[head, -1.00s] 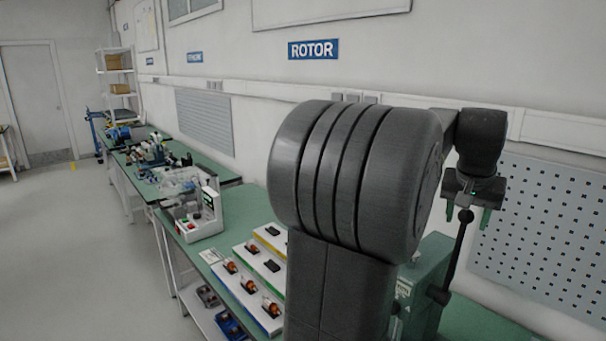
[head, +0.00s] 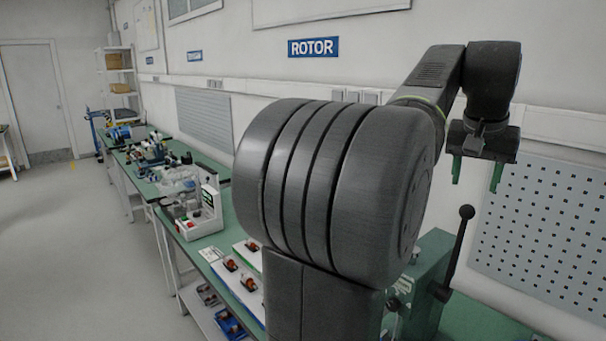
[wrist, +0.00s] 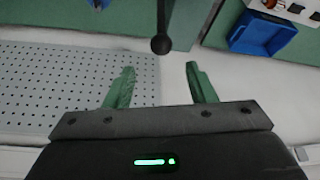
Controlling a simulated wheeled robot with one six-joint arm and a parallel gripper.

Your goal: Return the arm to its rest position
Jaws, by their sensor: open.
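My gripper (head: 476,172) hangs at the upper right in the head view, its two green fingers pointing down and apart. It is open and empty, above and in front of the pegboard wall, with the black-knobbed lever below it. In the wrist view my gripper (wrist: 160,88) shows both green fingers spread with nothing between them. My dark arm link rises to the gripper and a large part of my arm hides the middle of the bench.
A green press with a black-knobbed lever (head: 466,212) stands on the bench below my gripper. A perforated panel (head: 550,235) covers the right wall. A blue bin (wrist: 258,34) shows in the wrist view. A white tester (head: 205,212) and trays of parts line the bench at left.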

